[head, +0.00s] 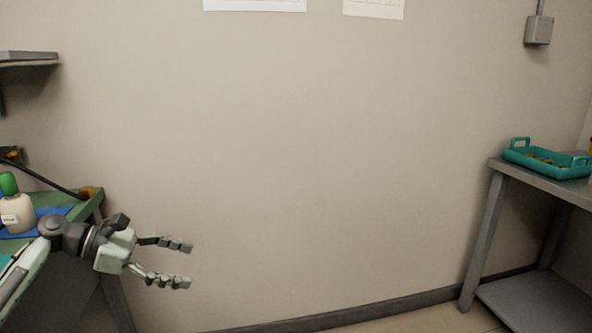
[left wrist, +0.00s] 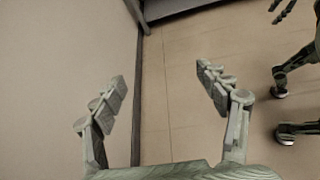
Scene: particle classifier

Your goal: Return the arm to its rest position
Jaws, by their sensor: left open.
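My left gripper (head: 184,262) is open and empty at the lower left of the head view. Its fingers point to the right, in front of the bare wall and just past the right end of the green-topped bench. In the left wrist view its two fingers (left wrist: 163,85) are spread apart with only wall and floor between them. My right gripper does not show in the head view. I cannot tell whether the dark parts at the right of the left wrist view include it.
A green-topped bench (head: 88,206) at the left holds a white bottle (head: 17,214) with a green cap. A grey metal table (head: 545,181) at the right holds a teal tray (head: 521,155) with small orange pieces. A shelf (head: 28,58) juts out at upper left. The middle is free.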

